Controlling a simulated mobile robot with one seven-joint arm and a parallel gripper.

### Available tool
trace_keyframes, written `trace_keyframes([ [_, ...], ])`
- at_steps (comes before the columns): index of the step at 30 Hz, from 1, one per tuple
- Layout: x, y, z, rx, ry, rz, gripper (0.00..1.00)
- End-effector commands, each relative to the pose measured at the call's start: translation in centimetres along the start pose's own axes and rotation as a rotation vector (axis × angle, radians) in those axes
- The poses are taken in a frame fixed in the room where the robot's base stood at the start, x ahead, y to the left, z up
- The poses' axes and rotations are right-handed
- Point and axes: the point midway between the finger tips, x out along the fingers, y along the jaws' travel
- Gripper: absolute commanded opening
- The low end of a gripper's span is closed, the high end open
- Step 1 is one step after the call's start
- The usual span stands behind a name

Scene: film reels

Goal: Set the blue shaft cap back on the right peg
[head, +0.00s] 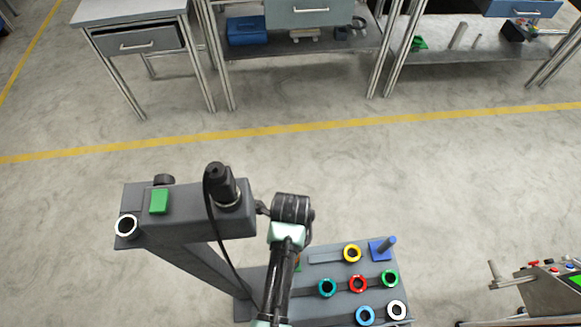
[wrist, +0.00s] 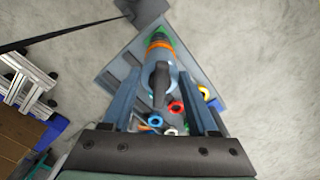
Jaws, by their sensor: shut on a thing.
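My gripper (wrist: 160,74) is shut on a blue-grey rounded piece (wrist: 160,66), which looks like the blue shaft cap. It has a dark stub facing the camera. An orange band and a green patch (wrist: 156,32) show just beyond it; I cannot tell whether they touch it. In the head view my wrist (head: 290,212) hides the fingers and the held piece. At the right of the grey panel, a blue square base bears a slanted dark blue peg (head: 388,243). I cannot tell for sure that this is the right peg.
The grey panel (head: 322,258) carries several coloured rings, among them yellow (head: 352,253), red (head: 358,284) and blue (head: 365,315). A tall grey housing with a green block (head: 159,202) stands left of my arm. A cart (head: 545,290) is far right. Open floor lies behind.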

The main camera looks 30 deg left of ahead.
Motion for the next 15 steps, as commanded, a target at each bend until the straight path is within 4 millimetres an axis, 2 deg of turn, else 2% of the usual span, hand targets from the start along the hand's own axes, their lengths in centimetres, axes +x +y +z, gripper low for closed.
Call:
trace_keyframes([
  [15,0.39,-0.04,0.03,0.000,-0.001,-0.001,0.00],
])
